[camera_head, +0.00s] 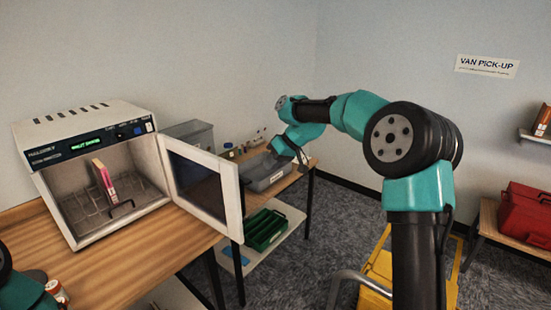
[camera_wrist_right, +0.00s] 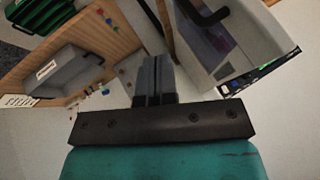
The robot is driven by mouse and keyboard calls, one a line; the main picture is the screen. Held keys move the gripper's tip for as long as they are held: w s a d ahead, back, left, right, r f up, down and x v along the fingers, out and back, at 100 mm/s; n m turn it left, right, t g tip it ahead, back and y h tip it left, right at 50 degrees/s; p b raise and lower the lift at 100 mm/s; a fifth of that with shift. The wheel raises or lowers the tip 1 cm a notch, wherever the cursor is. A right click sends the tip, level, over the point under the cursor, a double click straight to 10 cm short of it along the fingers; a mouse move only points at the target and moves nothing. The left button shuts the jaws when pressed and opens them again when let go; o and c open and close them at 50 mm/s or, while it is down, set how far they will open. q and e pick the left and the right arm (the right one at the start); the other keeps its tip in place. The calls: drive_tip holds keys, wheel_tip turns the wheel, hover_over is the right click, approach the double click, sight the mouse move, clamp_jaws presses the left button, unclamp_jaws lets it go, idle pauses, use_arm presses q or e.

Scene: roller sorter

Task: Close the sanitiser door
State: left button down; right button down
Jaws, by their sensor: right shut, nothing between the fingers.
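The sanitiser (camera_head: 95,125) is a white box on the wooden table at the left, with a dark control panel and a lit green display. Its door (camera_head: 205,185), a white frame around a dark pane, stands wide open, swung out to the right. My right gripper (camera_head: 303,160) is beyond the door to the right, apart from it, over the side table. In the right wrist view its fingers (camera_wrist_right: 155,72) are together and empty, and the sanitiser (camera_wrist_right: 265,70) shows at the upper right.
A book (camera_head: 104,186) and a wire rack with a black handle (camera_head: 122,208) are inside the sanitiser. A grey tray (camera_head: 265,172) sits on the side table, with a green crate (camera_head: 265,229) below.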

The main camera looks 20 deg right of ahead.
drive_tip(key=a+f, duration=0.3)
drive_tip(key=a, duration=0.4)
drive_tip(key=shift+w+f, duration=0.25)
drive_tip(key=shift+f, duration=0.05)
